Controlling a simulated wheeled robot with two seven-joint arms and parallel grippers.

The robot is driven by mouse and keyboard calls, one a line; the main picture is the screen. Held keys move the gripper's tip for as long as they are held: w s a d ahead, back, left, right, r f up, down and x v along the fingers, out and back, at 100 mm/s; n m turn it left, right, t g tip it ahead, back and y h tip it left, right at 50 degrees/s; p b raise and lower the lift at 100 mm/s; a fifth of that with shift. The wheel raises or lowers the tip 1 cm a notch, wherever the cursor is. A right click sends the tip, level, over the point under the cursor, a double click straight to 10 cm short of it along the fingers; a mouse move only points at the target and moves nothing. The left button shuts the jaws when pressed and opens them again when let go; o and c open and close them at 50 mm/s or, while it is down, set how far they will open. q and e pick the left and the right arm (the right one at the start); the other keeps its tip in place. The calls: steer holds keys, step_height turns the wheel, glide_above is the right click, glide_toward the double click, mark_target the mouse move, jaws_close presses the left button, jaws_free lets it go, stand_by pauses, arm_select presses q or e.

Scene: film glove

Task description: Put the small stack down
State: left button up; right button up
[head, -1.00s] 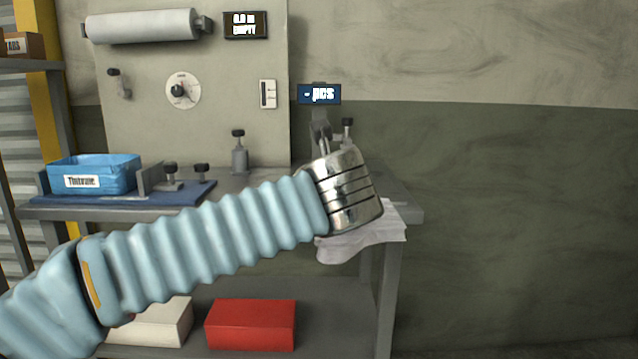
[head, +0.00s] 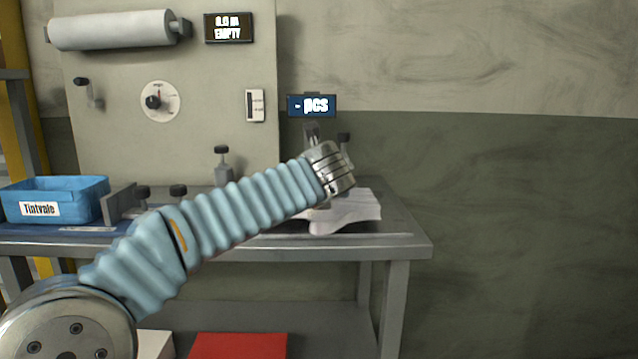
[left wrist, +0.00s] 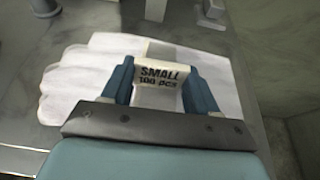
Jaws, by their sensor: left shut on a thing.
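The small stack (left wrist: 80,88) is a pile of white film gloves with a band reading "SMALL 100 pcs". In the left wrist view my left gripper (left wrist: 160,88) has its two blue fingers shut on the stack at the band. In the head view the white stack (head: 345,212) shows at the right end of the grey table (head: 400,240), below my left wrist. My left gripper's fingers are hidden there behind the wrist. I cannot tell whether the stack touches the tabletop. My right gripper is in neither view.
A "- pcs" display (head: 311,105) stands behind the stack, with clamp-like fittings below it. A blue bin (head: 85,190) labelled Tintvale sits at the left. A red box (head: 238,346) is on the lower shelf. The tabletop's front right corner is bare.

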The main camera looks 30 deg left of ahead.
arm_select(q)
steer(key=shift+w+a, duration=0.35)
steer(key=shift+w, duration=0.2)
steer(key=shift+w+a, duration=0.3)
steer(key=shift+w, duration=0.25)
steer(key=x, duration=0.3)
steer(key=shift+w+a, duration=0.2)
steer(key=shift+w, duration=0.05)
steer(key=shift+f, duration=0.2)
steer(key=shift+s, duration=0.1)
steer(key=o, duration=1.1)
steer(key=v, duration=1.2)
steer(key=shift+d, duration=0.1)
